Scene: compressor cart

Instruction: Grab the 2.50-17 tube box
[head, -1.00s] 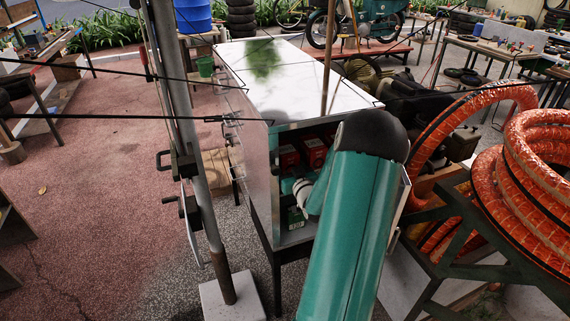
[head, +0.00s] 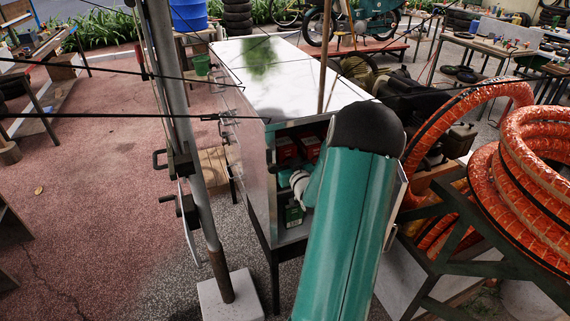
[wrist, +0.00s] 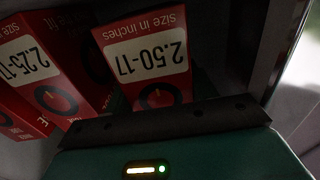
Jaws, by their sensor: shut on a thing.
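The 2.50-17 tube box (wrist: 148,55) is red with a white label that reads upside down in the wrist view. It stands inside the cabinet of the metal cart, directly in front of my gripper (wrist: 165,122). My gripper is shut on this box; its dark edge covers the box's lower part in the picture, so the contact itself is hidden. A similar red 2.25-17 box (wrist: 38,75) is beside it on the left, tilted in the picture.
The cabinet (head: 248,185) has a white top and a side wall close to my arm. A grey pole (head: 187,130) with handles stands left of it. Orange hose coils (head: 520,165) on a dark frame are at the right.

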